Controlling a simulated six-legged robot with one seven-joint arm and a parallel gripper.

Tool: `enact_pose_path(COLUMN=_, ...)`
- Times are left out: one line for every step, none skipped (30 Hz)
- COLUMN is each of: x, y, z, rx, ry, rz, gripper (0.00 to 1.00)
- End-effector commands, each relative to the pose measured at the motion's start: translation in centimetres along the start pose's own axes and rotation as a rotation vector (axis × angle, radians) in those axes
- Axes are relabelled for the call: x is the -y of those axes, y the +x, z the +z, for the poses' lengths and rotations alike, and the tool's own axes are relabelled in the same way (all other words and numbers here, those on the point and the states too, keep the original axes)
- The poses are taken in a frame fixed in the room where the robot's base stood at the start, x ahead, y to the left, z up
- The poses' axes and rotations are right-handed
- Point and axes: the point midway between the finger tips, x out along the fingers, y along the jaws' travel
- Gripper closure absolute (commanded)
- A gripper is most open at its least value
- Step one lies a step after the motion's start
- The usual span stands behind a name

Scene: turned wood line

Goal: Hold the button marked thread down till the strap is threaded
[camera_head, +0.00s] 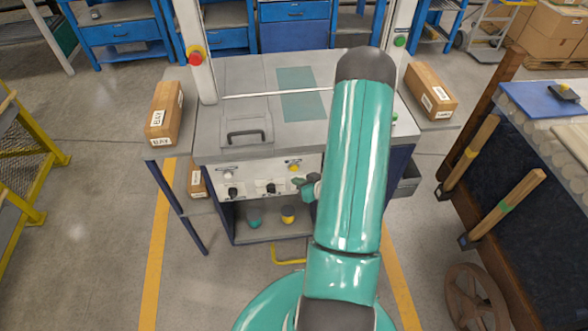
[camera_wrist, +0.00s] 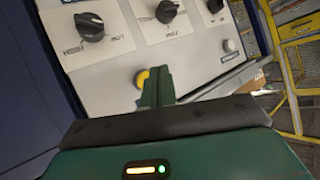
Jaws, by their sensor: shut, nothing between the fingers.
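The grey machine's front panel (camera_head: 258,178) carries a yellow button (camera_head: 294,167) at right and a white button (camera_head: 228,174) at left. In the wrist view the panel is upside down, with the yellow button (camera_wrist: 142,78) and white button (camera_wrist: 230,45) below black knobs (camera_wrist: 90,27). I cannot read which button is marked thread. My gripper (camera_wrist: 157,76) is shut and empty, its tips beside the yellow button. I cannot tell if they touch it. In the head view my arm partly hides the gripper (camera_head: 309,187). A thin white band (camera_head: 275,94) crosses the machine top; I cannot tell if it is the strap.
Labelled boxes (camera_head: 165,113) (camera_head: 430,92) stand on the side shelves. A red stop button (camera_head: 196,56) is on the left post, a green one (camera_head: 400,41) on the right post. A black handle (camera_head: 246,136) is on the lid. A workbench (camera_head: 545,130) stands at right.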

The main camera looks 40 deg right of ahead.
Motion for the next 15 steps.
enact_pose_path(x=0.2, y=-0.3, z=0.2, rx=0.000, ry=0.001, rz=0.001, gripper=1.00)
enact_pose_path(x=0.4, y=-0.5, z=0.4, rx=0.001, ry=0.002, rz=0.001, gripper=1.00)
enact_pose_path(x=0.5, y=-0.8, z=0.6, rx=0.002, ry=0.003, rz=0.001, gripper=1.00)
enact_pose_path(x=0.7, y=-1.0, z=0.7, rx=0.001, ry=0.002, rz=0.001, gripper=1.00)
enact_pose_path(x=0.8, y=-1.2, z=0.9, rx=0.001, ry=0.001, rz=0.001, gripper=1.00)
enact_pose_path(x=1.0, y=-1.4, z=1.1, rx=0.001, ry=0.002, rz=0.001, gripper=1.00)
enact_pose_path(x=1.1, y=-1.6, z=1.2, rx=0.001, ry=0.002, rz=0.001, gripper=1.00)
enact_pose_path(x=1.2, y=-1.8, z=1.3, rx=0.000, ry=0.002, rz=0.001, gripper=1.00)
enact_pose_path(x=1.3, y=-1.9, z=1.4, rx=0.000, ry=0.002, rz=0.002, gripper=1.00)
enact_pose_path(x=1.4, y=-2.0, z=1.4, rx=0.000, ry=0.001, rz=0.002, gripper=1.00)
enact_pose_path(x=1.5, y=-2.1, z=1.5, rx=0.000, ry=0.001, rz=0.001, gripper=1.00)
enact_pose_path(x=1.5, y=-2.1, z=1.5, rx=0.000, ry=0.000, rz=0.001, gripper=1.00)
enact_pose_path(x=1.5, y=-2.2, z=1.6, rx=0.000, ry=0.000, rz=0.001, gripper=1.00)
enact_pose_path(x=1.5, y=-2.2, z=1.6, rx=0.000, ry=0.000, rz=0.001, gripper=1.00)
enact_pose_path(x=1.5, y=-2.1, z=1.5, rx=0.000, ry=0.000, rz=0.001, gripper=1.00)
